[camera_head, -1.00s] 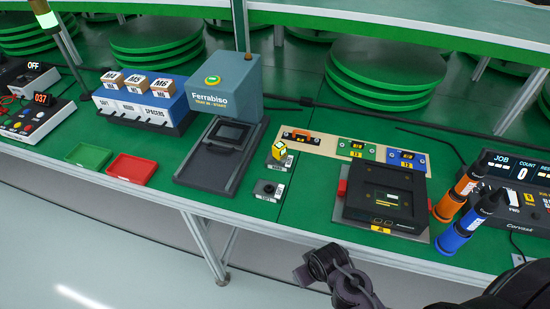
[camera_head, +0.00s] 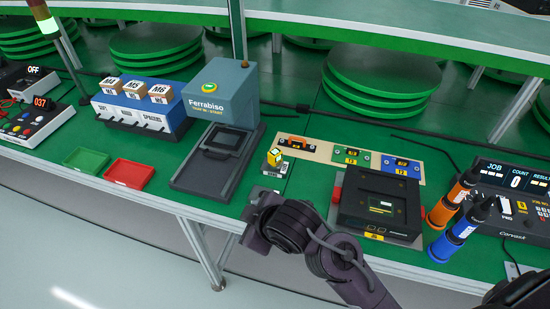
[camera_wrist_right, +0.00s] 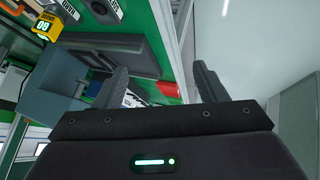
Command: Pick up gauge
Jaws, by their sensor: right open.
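A small yellow-and-white block (camera_head: 274,157) sits on a label card near the middle of the bench. In the right wrist view it is the yellow block (camera_wrist_right: 47,26) at the upper left, with dark marks like "GO" or "60". It may be the gauge; I cannot be sure. A dark round part (camera_wrist_right: 104,9) on another card shows at the top of the wrist view; my arm hides it in the head view. My right gripper (camera_wrist_right: 160,84) is open and empty, near the bench's front edge and apart from the block. My left gripper is not in view.
The blue-grey Ferrabiso press (camera_head: 222,95) stands left of the block. A black tester (camera_head: 381,205) stands right, with orange (camera_head: 453,197) and blue (camera_head: 462,230) tools beyond. Green (camera_head: 86,158) and red (camera_head: 129,171) trays lie left. A beige strip (camera_head: 330,152) is behind.

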